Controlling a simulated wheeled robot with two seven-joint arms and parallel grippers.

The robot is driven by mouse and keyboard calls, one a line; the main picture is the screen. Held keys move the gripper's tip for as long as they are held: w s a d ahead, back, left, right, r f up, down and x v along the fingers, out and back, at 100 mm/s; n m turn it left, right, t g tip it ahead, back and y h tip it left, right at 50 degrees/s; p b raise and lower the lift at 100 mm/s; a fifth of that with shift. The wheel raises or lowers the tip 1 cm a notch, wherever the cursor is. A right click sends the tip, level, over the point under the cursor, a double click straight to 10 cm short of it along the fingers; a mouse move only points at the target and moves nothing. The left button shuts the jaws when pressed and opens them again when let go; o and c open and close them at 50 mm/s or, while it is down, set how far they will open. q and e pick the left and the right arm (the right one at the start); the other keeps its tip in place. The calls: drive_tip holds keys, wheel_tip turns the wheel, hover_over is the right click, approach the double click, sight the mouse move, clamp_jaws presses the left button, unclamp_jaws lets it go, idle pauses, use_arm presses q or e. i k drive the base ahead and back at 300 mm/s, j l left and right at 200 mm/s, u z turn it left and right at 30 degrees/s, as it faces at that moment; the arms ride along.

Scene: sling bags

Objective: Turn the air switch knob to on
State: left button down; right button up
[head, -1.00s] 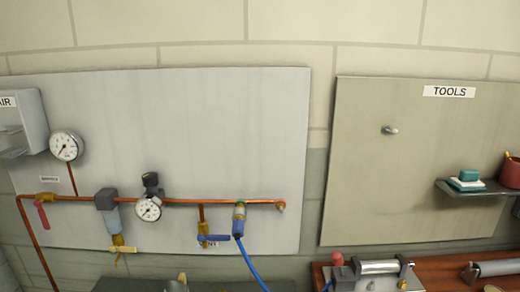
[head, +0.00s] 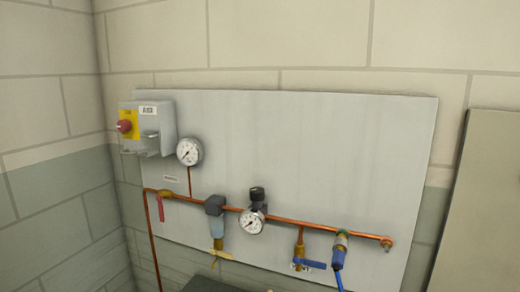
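The air switch box (head: 150,127) is a grey box labelled "AIR" at the upper left of the wall panel in the head view. Its red knob (head: 124,126) sits on a yellow plate (head: 131,119) on the face turned to the left. The knob's exact setting is too small to read. Neither of my grippers shows in the head view.
A grey panel (head: 330,140) carries a copper pipe (head: 320,228), two gauges (head: 189,151), a red-handled valve (head: 161,212), a filter (head: 217,226), a blue-handled valve (head: 312,264) and a blue hose. A wall corner lies left of the box. A second board stands at the right edge.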

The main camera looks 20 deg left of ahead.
sight(125, 126)
drive_tip(key=u, duration=1.35)
